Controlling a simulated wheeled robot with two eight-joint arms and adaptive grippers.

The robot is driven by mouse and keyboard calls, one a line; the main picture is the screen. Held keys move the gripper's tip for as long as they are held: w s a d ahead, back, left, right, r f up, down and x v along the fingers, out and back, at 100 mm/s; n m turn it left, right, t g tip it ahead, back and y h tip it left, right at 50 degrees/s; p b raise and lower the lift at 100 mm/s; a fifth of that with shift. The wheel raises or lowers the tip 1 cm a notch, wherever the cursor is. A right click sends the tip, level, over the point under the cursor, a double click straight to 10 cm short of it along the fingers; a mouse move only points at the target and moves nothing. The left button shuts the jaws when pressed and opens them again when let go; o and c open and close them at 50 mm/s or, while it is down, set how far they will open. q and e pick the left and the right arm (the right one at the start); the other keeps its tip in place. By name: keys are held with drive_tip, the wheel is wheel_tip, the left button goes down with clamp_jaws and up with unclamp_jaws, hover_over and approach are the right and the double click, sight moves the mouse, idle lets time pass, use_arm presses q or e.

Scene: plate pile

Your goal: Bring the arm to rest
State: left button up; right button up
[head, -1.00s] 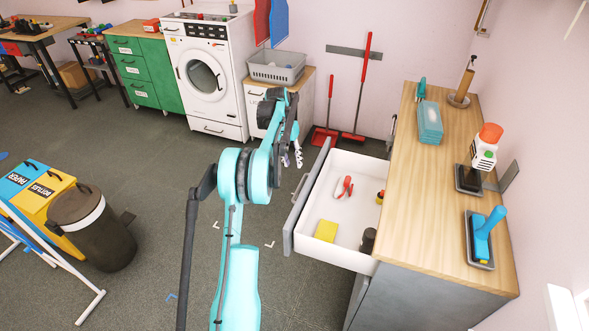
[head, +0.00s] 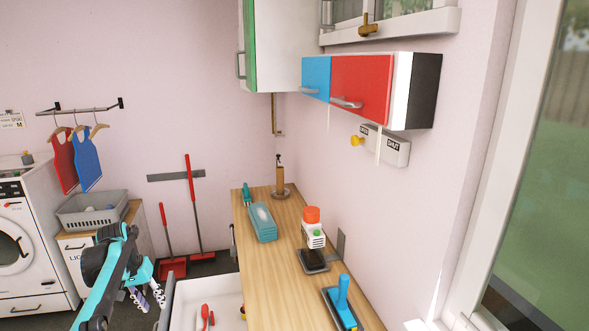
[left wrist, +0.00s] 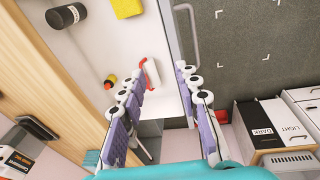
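My left arm comes in at the lower left of the head view. Its gripper (head: 150,297) hangs in front of the open drawer (head: 187,292). In the left wrist view the fingers of the left gripper (left wrist: 160,88) are spread wide apart with nothing held between them. The open white drawer (left wrist: 88,45) lies below the fingers there, with a grey front and a handle. My right gripper is in neither view.
The drawer holds a black jar (left wrist: 66,15), a yellow sponge (left wrist: 127,8) and a red-and-white item (left wrist: 150,73). The wooden counter (head: 270,262) carries a blue-handled tool (head: 342,298) and a teal box (head: 263,222). A red-and-blue wall cabinet (head: 362,88) hangs above.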

use_arm(q)
drive_tip(key=s+d+r+m+t+y, duration=0.1)
drive_tip(key=s+d+r, duration=0.2)
drive_tip(key=s+d, duration=0.4)
drive_tip(key=s+d+r+t, duration=0.1)
drive_tip(key=s+d+r, duration=0.2)
drive_tip(key=s+d, duration=0.35)
drive_tip(key=s+d+f+m+t, duration=0.1)
drive_tip(key=s+d+f+t, duration=0.2)
drive_tip(key=s+d, duration=0.7)
drive_tip(key=s+f, duration=0.2)
drive_tip(key=s, duration=0.1)
drive_tip(key=shift+d+f+m+t, duration=0.3)
drive_tip(key=shift+f, duration=0.1)
